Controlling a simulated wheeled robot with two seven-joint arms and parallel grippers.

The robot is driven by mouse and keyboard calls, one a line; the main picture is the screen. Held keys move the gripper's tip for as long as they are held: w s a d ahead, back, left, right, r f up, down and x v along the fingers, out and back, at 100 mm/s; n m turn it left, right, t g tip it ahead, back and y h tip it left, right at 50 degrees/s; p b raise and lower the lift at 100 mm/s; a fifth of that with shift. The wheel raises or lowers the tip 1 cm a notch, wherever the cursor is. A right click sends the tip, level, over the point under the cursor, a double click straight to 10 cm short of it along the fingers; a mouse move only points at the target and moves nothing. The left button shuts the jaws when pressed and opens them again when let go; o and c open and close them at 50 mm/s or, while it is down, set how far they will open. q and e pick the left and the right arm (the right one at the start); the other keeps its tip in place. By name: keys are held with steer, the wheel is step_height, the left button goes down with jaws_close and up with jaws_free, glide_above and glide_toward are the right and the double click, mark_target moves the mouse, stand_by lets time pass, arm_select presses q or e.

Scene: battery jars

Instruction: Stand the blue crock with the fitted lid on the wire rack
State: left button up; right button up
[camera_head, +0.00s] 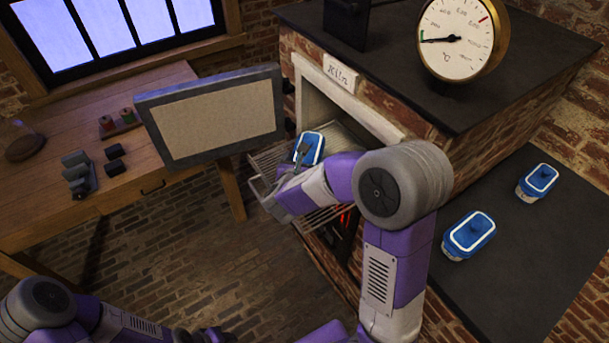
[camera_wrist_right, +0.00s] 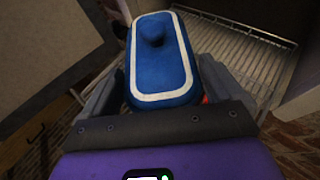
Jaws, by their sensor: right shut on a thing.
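A blue crock (camera_head: 311,147) with a white-rimmed lid is at the kiln mouth, over the wire rack (camera_head: 318,219). My right gripper (camera_head: 297,165) is shut on this crock. In the right wrist view the blue lid (camera_wrist_right: 160,67) with its knob fills the space between the fingers, and the wire rack (camera_wrist_right: 238,50) lies behind it. I cannot tell whether the crock's base touches the rack. Two more blue-lidded crocks, a nearer one (camera_head: 469,236) and a farther one (camera_head: 537,182), stand on the dark slab at right. My left arm shows at lower left, but its fingertips do not.
The brick kiln (camera_head: 480,130) has its door (camera_head: 213,116) swung open to the left of the rack. A pressure-style dial gauge (camera_head: 460,38) stands on top. A wooden bench (camera_head: 150,170) with small dark items stands at left. The dark slab (camera_head: 510,270) has free room.

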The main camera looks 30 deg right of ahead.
steer(key=shift+f+b, duration=0.6)
steer(key=shift+f, duration=1.55)
steer(key=shift+r, duration=0.1)
steer(key=o, duration=1.2)
steer(key=shift+f, duration=0.2)
steer(key=shift+r, duration=0.15)
steer(key=p+v, duration=0.1)
steer(key=v, duration=1.1)
steer(key=shift+p, duration=0.35)
steer(key=shift+s, duration=0.1)
